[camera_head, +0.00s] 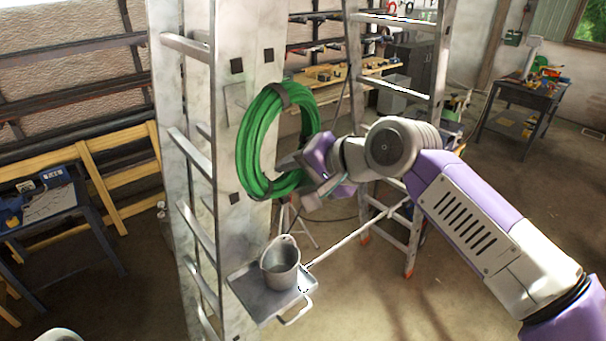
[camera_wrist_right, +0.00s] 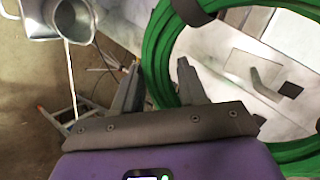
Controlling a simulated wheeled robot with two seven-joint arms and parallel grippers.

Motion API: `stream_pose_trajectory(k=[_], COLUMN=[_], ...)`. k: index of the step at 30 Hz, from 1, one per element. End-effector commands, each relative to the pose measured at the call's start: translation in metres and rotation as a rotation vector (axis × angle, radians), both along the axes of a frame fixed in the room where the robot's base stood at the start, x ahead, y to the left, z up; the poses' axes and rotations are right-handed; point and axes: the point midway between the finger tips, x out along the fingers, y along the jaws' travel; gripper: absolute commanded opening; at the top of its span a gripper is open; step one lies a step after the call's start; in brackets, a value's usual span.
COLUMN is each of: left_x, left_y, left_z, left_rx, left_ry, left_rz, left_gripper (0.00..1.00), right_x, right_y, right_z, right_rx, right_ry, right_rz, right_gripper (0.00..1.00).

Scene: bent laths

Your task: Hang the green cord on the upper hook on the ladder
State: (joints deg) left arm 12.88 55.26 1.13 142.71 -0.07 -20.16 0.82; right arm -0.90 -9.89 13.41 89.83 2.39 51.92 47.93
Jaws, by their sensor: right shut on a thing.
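The green cord (camera_head: 246,150) is a thick coil with dark bands, upright in front of the pale ladder (camera_head: 196,150). My right gripper (camera_head: 293,163) reaches in from the right and is shut on the coil's near right side. In the right wrist view the cord (camera_wrist_right: 156,62) passes between the fingers (camera_wrist_right: 160,70). A thin pale hook (camera_head: 228,100) shows left of the coil's top on the ladder's face. A short pale hook (camera_wrist_right: 262,80) with a dark square beside it shows through the ring in the wrist view. Whether cord and hook touch is unclear. My left gripper is out of view.
A tray (camera_head: 258,300) with a metal bucket (camera_head: 280,268) sticks out from the ladder below the coil. A second stepladder (camera_head: 440,60) stands behind my right arm. A blue table (camera_head: 60,215) is at left. Open floor lies at right.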

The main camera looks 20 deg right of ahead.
Motion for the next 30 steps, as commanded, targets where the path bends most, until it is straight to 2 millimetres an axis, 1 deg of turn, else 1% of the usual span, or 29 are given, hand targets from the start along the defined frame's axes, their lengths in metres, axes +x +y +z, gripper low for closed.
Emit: stream_pose_trajectory(k=[1,30], left_x=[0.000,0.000], left_y=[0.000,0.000], left_z=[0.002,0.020], left_rx=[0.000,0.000], left_ry=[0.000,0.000], left_rz=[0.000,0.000], left_gripper=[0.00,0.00], right_x=[0.003,0.054], right_y=[0.001,0.020], right_z=[0.002,-0.002], right_rx=[0.002,0.002], right_ry=[-0.004,-0.005], right_rz=[-0.001,0.000], right_gripper=[0.00,0.00])
